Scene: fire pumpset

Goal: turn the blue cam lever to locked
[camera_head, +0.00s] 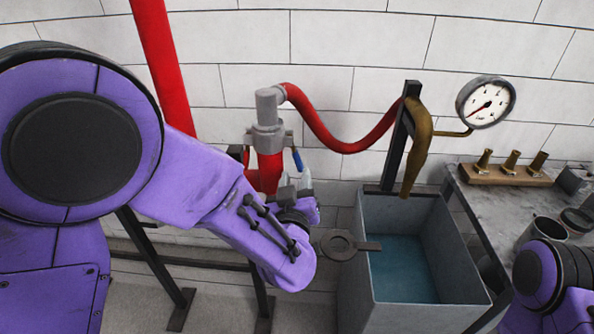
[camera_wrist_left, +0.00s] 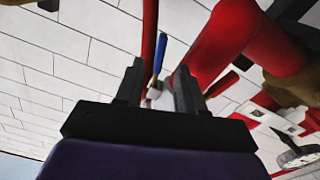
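The blue cam lever (camera_head: 297,160) stands at the right side of the grey and red coupling (camera_head: 268,140), its handle pointing up. In the left wrist view the blue handle (camera_wrist_left: 161,52) shows just beyond the fingertips, with a pale metal part below it between the fingers. My left gripper (camera_head: 296,187) is just below the lever, partly hidden by my own wrist. In the left wrist view my left gripper (camera_wrist_left: 159,82) has its two dark fingers apart, with the lever in line with the gap. I cannot tell whether they touch it. My right gripper is out of view.
A red hose (camera_head: 335,140) runs from the coupling to a black post (camera_head: 396,150). A grey water tank (camera_head: 455,250) stands to the right, with a flat ring tool (camera_head: 337,245) by its left wall. A gauge (camera_head: 486,102) and a bench (camera_head: 490,200) with brass nozzles are farther right.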

